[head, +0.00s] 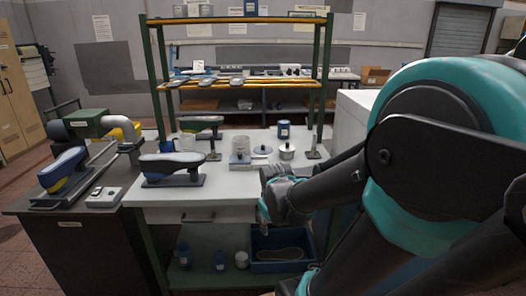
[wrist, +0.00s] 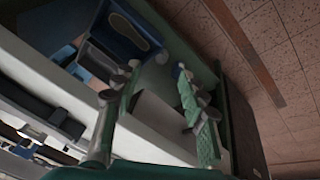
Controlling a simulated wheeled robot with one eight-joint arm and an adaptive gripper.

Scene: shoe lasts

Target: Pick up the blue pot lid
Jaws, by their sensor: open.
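The blue pot lid (head: 262,149) lies on the white worktable, a small flat disc with a knob on top. It sits between a pale block-like object and a small metal pot (head: 286,151). I cannot make out the lid in the wrist view. My gripper (head: 266,212) hangs in front of the table's front edge, lower than the tabletop and apart from the lid. In the wrist view my gripper (wrist: 155,132) is open and empty, its green-padded fingers spread wide.
A shoe last on a stand (head: 172,167) occupies the table's left. A shelf frame (head: 240,86) rises behind. A blue crate (head: 282,266) sits on the lower shelf. The tabletop's front middle is clear.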

